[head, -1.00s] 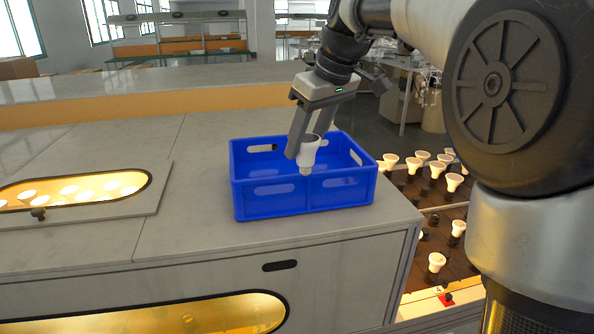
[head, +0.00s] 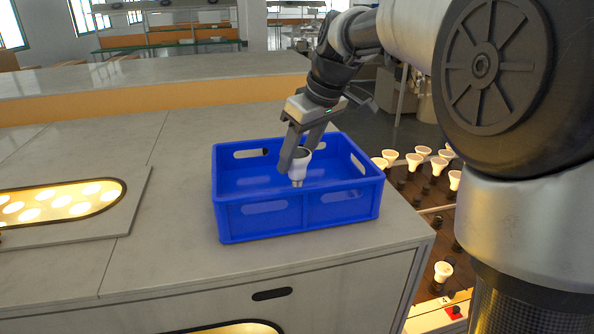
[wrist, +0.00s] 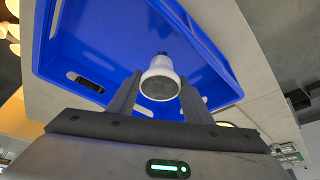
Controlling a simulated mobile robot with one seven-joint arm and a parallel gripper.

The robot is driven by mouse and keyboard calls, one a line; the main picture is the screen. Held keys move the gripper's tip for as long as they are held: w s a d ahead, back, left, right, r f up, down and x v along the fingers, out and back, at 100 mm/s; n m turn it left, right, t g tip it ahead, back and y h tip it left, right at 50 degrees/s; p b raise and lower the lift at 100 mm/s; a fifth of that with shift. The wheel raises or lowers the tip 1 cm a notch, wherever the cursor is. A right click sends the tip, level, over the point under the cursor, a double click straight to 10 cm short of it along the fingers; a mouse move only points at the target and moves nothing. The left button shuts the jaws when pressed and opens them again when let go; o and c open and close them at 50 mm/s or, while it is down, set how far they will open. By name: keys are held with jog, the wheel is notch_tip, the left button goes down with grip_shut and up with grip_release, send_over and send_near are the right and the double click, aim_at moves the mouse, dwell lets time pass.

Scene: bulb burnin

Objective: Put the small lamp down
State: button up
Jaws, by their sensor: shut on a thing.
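A small white lamp (head: 299,168) with a grey base pointing down is held between the fingers of my gripper (head: 303,152), which is shut on it. The lamp also shows in the wrist view (wrist: 160,80), its wide round face toward the camera. A blue crate (head: 262,222) with slotted handles stands on the grey worktop. The lamp and fingertips are over the crate's opening, at about rim height. The part of the crate floor that I see in the wrist view (wrist: 130,40) is bare. I cannot tell whether the lamp touches the crate.
A lit oval opening with several lamps (head: 60,205) is at the left in the worktop. A dark rack with several glowing lamps (head: 440,270) stands at the right, below the worktop. The worktop (head: 175,170) left of the crate is clear.

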aim_at(297, 170)
jog(key=shift+f, duration=1.75)
jog(key=shift+f, duration=0.2)
jog(key=o, duration=1.1)
jog(key=shift+c, duration=0.2)
